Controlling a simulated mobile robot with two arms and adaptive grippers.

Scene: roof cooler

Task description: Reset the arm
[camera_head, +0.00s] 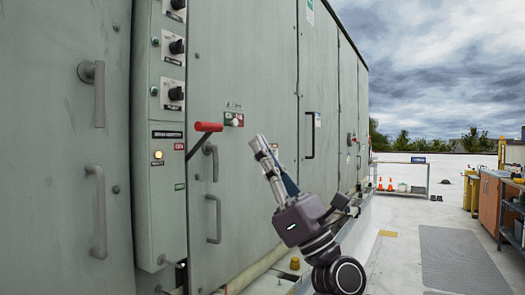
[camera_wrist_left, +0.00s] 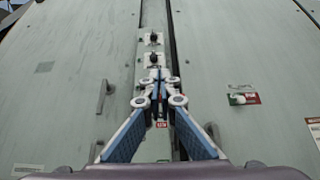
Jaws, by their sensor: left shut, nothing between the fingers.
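My left gripper (camera_head: 259,142) is raised in front of the grey-green cooler cabinet (camera_head: 248,70), with its fingers pointing up and to the left. In the left wrist view the fingers of this gripper (camera_wrist_left: 157,76) come together at the tips, with nothing seen between them. A red-handled lever (camera_head: 208,127) sticks out from the cabinet to the left of the gripper, apart from it. I cannot make out the lever in the left wrist view. My right gripper is not in view.
A narrow control panel (camera_head: 168,120) with several black knobs (camera_head: 177,47) and a lit lamp (camera_head: 158,155) is at the left. Door handles (camera_head: 97,210) stick out from the cabinet. A grey mat (camera_head: 455,255) lies on open roof at the right, near a workbench (camera_head: 488,195).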

